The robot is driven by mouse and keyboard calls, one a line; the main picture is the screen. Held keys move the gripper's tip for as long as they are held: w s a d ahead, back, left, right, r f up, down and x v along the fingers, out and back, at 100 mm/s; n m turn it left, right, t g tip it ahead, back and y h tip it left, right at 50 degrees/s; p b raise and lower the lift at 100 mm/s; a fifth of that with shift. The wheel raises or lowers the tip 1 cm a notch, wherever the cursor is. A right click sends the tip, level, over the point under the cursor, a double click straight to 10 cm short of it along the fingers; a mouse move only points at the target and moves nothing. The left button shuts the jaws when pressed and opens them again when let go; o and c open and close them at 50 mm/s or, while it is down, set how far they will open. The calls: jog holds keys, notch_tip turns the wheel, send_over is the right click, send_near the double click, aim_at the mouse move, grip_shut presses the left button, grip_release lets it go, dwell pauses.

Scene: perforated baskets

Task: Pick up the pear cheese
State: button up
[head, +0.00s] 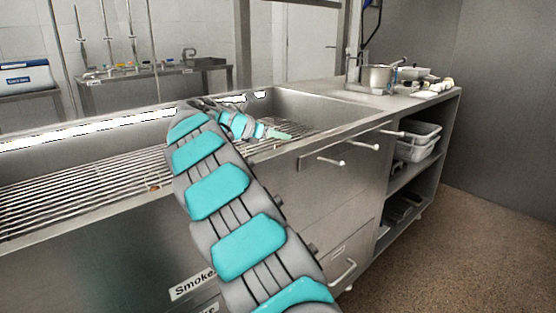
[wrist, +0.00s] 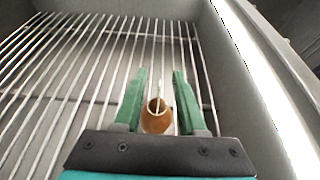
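The pear cheese (wrist: 156,122) is a small brown-orange, rounded piece with a pale string-like strip rising from its top. In the wrist view it shows low in the middle, between the two green fingers of my gripper (wrist: 159,76). The fingers are apart, with a gap visible on the right side of the cheese. How far the cheese is from the finger pads in depth is hard to tell. In the head view my gripper (head: 278,135) reaches over the wire rack in the steel basin, and I cannot make out the cheese beside it there.
The wire rack (wrist: 75,70) spans the basin, and a steel wall (wrist: 235,75) rises close on the right in the wrist view. In the head view, a metal pot (head: 378,79) stands on the counter at the back right. Grey bins (head: 417,140) sit on the shelf below.

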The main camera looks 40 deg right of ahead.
grip_shut()
dwell(1.2)
